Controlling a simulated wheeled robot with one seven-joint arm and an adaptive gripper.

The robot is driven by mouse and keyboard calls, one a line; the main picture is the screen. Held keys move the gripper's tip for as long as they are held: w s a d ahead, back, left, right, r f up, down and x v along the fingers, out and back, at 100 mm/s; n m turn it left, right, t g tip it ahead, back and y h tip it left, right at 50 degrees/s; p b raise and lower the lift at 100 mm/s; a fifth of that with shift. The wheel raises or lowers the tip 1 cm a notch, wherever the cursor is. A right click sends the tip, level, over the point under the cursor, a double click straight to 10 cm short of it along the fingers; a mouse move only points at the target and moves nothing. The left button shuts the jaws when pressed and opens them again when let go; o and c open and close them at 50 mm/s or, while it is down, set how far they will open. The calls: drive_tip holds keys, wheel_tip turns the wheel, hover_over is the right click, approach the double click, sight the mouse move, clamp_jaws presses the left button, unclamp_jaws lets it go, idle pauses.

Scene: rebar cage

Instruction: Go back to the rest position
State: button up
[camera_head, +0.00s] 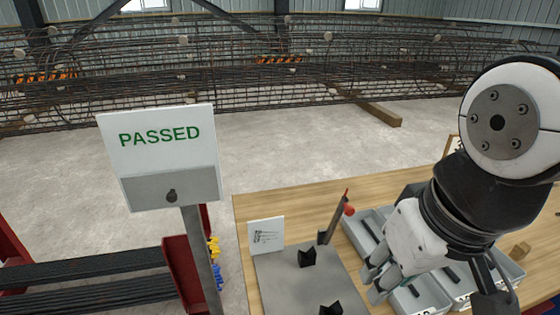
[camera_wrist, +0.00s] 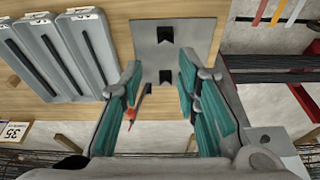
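My gripper (camera_head: 378,282) hangs over the wooden table (camera_head: 285,210), in front of the grey trays. In the wrist view its two teal-padded fingers (camera_wrist: 163,85) stand well apart. Nothing is held between them. Beyond the gap lies the grey plate (camera_head: 285,268) with two black notched blocks (camera_head: 307,257). The plate also shows in the wrist view (camera_wrist: 205,35). A slanted rod with a red knob (camera_head: 349,209) rises at the plate's back edge, left of my gripper. It shows beside the left finger in the wrist view (camera_wrist: 131,114).
Grey trays (camera_head: 352,236) with dark bars stand on the table, partly hidden by my arm. A sign reading PASSED (camera_head: 160,140) stands on a post at left. A small white card (camera_head: 266,236) stands by the plate. A long rebar cage (camera_head: 240,75) lies behind open floor.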

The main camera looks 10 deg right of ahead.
drive_tip(key=shift+s, duration=0.15)
drive_tip(key=shift+t, duration=0.5)
wheel_tip(320, 180, up, 5)
drive_tip(key=p, duration=0.4)
idle(0.4)
